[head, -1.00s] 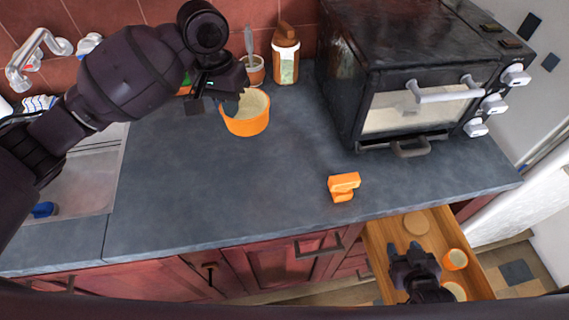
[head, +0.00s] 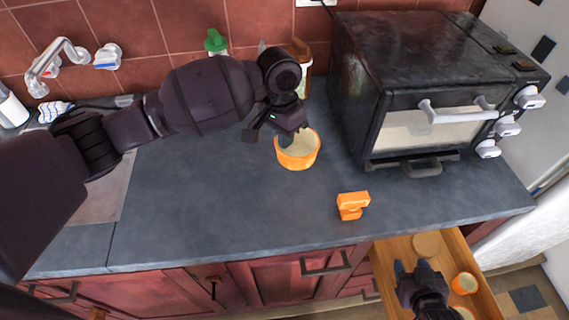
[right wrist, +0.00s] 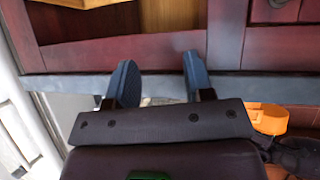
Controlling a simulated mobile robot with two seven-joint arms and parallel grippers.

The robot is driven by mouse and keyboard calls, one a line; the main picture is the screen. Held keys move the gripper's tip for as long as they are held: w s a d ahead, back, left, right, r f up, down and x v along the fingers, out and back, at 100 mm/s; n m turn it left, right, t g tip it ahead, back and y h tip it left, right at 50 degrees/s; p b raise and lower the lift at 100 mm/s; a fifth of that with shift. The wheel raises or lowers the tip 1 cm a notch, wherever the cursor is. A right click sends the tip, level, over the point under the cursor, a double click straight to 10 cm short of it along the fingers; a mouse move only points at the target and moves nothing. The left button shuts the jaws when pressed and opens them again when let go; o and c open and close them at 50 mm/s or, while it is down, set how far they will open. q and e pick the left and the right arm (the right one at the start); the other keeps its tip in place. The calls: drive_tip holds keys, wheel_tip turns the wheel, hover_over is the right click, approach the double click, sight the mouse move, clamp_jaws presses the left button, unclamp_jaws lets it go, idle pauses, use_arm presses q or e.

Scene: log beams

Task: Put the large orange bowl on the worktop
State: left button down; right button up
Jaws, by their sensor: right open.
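The large orange bowl (head: 312,155) is over the middle of the grey worktop (head: 215,205), in front of the oven's left side. I cannot tell whether its base touches the worktop. My left gripper (head: 287,136) is at the bowl's back-left rim, with a finger inside it, and is shut on the rim. The gripper hides part of the rim. My right gripper (head: 410,268) is open and empty over the open drawer in the head view. Its two spread fingers also show in the right wrist view (right wrist: 160,72).
An orange block-like object (head: 353,205) lies near the worktop's front edge. A black oven (head: 400,75) stands at the back right. The open wooden drawer (head: 392,262) holds a small orange cup (head: 463,283) and a round lid-like piece (head: 426,245). The worktop's left-middle is clear.

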sight(285, 173)
use_arm(q)
wheel_tip(285, 173, down, 10)
drive_tip(key=shift+r, duration=0.1)
idle(0.4)
drive_tip(key=c, duration=1.3)
unclamp_jaws()
drive_tip(key=shift+c, duration=0.2)
wheel_tip(285, 173, up, 12)
drive_tip(key=shift+w+a, duration=0.35)
drive_tip(key=shift+a, duration=0.05)
